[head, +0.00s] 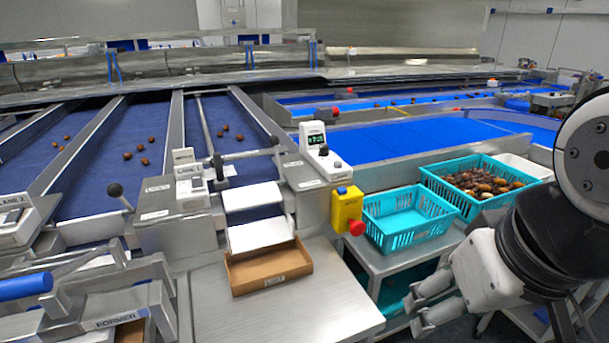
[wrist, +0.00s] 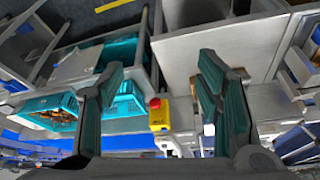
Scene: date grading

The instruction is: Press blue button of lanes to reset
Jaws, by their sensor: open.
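The lane 1 unit (head: 190,188), a small white box with a label and a dark-framed panel, stands at the end of a blue lane in the head view. The lane 2 unit (head: 14,224) is at the left edge. I cannot make out a blue button on either. My gripper (head: 432,308) is at the lower right, well away from both units, beside the steel table and low near the turquoise baskets. Its fingers are apart and empty; in the wrist view the gripper (wrist: 162,72) spreads above a steel surface and a yellow box.
A yellow box with a red button (head: 347,211) and a white display unit (head: 315,140) stand between lanes and gripper. An empty turquoise basket (head: 408,234) and one full of dates (head: 437,186) sit to the right. A cardboard tray (head: 238,284) lies on the steel table (head: 300,318).

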